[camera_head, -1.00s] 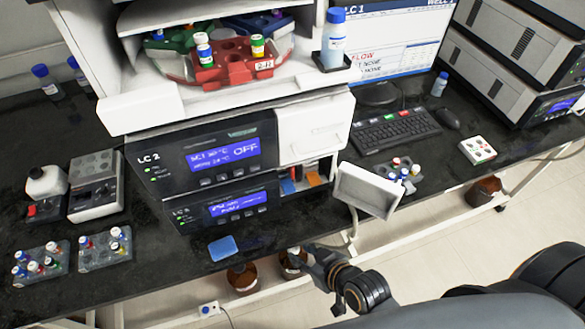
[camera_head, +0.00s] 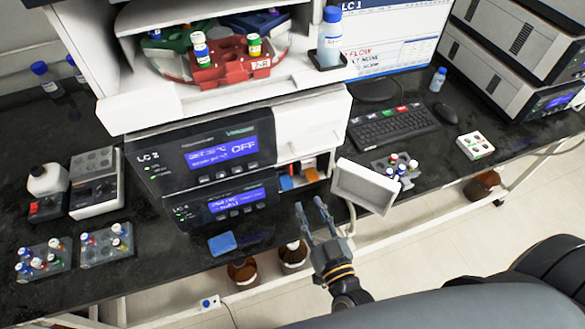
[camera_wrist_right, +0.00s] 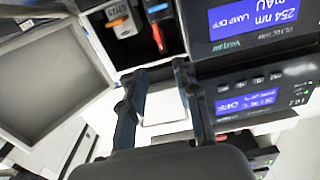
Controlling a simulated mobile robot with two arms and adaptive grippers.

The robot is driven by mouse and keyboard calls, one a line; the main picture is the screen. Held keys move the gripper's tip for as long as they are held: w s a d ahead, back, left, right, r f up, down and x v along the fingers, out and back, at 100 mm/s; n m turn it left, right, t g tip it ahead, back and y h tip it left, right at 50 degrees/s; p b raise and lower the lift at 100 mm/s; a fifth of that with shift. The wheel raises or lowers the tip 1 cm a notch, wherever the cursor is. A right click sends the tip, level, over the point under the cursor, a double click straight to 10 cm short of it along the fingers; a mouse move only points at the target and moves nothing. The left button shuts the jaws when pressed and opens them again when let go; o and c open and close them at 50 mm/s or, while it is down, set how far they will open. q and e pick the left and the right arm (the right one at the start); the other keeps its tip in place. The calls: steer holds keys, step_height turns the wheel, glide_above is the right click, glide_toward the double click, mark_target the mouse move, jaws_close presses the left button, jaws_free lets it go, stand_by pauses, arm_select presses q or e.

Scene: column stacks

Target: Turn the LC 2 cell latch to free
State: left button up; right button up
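The LC 2 module (camera_head: 190,165) stands in the stack with its lower right compartment open. Inside, a small blue part with a red-orange piece (camera_head: 286,183) and an orange part (camera_head: 311,174) show. In the right wrist view, a dark part with a red lever-like piece (camera_wrist_right: 158,38) sits beside a grey and orange part (camera_wrist_right: 117,20). I cannot tell for sure which is the cell latch, or its setting. My right gripper (camera_head: 311,206) is open and empty, in front of and below the compartment. Its fingers (camera_wrist_right: 159,75) show apart in the right wrist view. My left gripper is not in view.
The open white compartment cover (camera_head: 366,187) hangs just right of my right gripper and fills the left of the wrist view (camera_wrist_right: 45,80). A blue pad (camera_head: 222,243) lies at the bench edge. Brown bottles (camera_head: 292,256) stand below. A vial rack (camera_head: 397,170) stands behind the cover.

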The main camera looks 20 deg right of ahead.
mark_target(291, 168)
steer(key=w+p, duration=0.2)
steer(key=w, duration=1)
steer(key=shift+w+a, duration=0.15)
steer(key=shift+a, duration=0.05)
jaws_close()
